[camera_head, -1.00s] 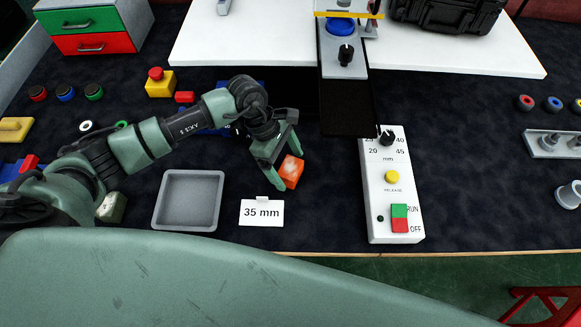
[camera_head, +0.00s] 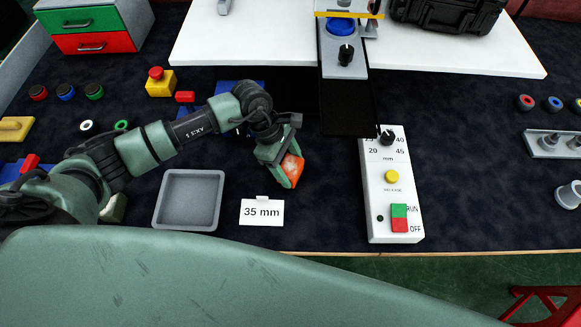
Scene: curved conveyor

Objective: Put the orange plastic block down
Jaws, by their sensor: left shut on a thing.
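The orange block (camera_head: 292,168) is in the camera_head view, near the middle, left of the white control panel and above the 35 mm card. My left gripper (camera_head: 284,172) is shut on it, with green fingers at its sides. A finger hides part of the block. I cannot tell whether the block touches the dark mat or hangs just above it. My right gripper is not in view.
An empty grey tray (camera_head: 188,229) lies left of the 35 mm card (camera_head: 262,212). The white control panel (camera_head: 393,215) with knob and buttons stands to the right. A dark conveyor (camera_head: 348,105) lies behind. The mat right of the panel has free room.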

